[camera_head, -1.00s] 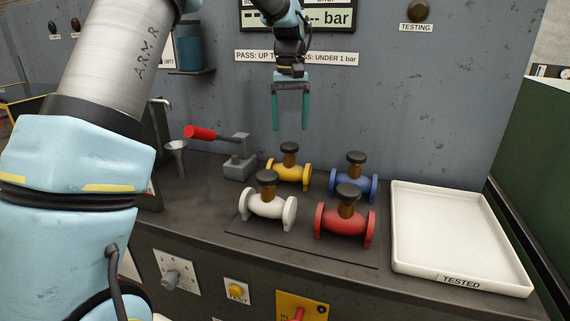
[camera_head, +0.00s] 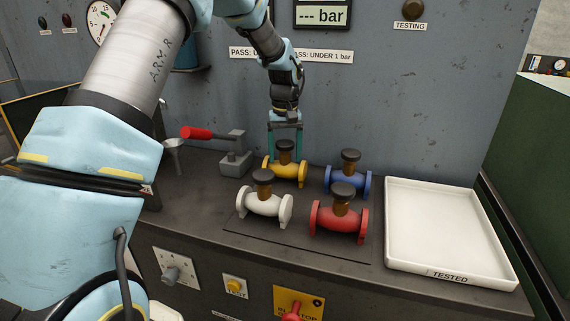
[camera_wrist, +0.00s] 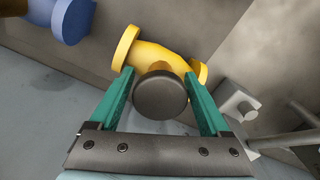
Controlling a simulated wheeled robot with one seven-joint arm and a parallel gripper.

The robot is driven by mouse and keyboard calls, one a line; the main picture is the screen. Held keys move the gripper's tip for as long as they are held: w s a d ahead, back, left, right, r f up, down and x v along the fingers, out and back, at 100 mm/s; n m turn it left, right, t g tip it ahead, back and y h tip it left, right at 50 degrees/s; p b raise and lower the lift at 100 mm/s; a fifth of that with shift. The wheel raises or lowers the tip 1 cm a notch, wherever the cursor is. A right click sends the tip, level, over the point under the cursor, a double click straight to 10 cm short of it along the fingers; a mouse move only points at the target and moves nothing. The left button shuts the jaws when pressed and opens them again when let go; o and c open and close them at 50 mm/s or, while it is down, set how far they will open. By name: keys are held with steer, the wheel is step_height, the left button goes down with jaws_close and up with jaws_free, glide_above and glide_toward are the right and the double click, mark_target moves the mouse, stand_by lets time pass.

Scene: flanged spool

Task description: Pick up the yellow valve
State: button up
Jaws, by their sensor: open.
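The yellow valve (camera_head: 287,170) stands upright on the bench in the back row, with a dark round handwheel on top. It also shows in the wrist view (camera_wrist: 165,55), its handwheel (camera_wrist: 160,95) large between the fingers. My gripper (camera_head: 285,140) is open above and around the top of the yellow valve, with its green fingers (camera_wrist: 160,95) on either side of the handwheel and stem. I cannot tell whether the fingers touch it.
A blue valve (camera_head: 348,180) stands to the right, a white valve (camera_head: 262,204) and red valve (camera_head: 338,222) in front. A grey clamp with a red handle (camera_head: 196,133) is to the left. An empty white tray (camera_head: 447,228) marked TESTED lies at the right. The wall is close behind.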

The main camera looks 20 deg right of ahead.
jaws_close()
stand_by(0.7)
steer(key=shift+r, duration=0.1)
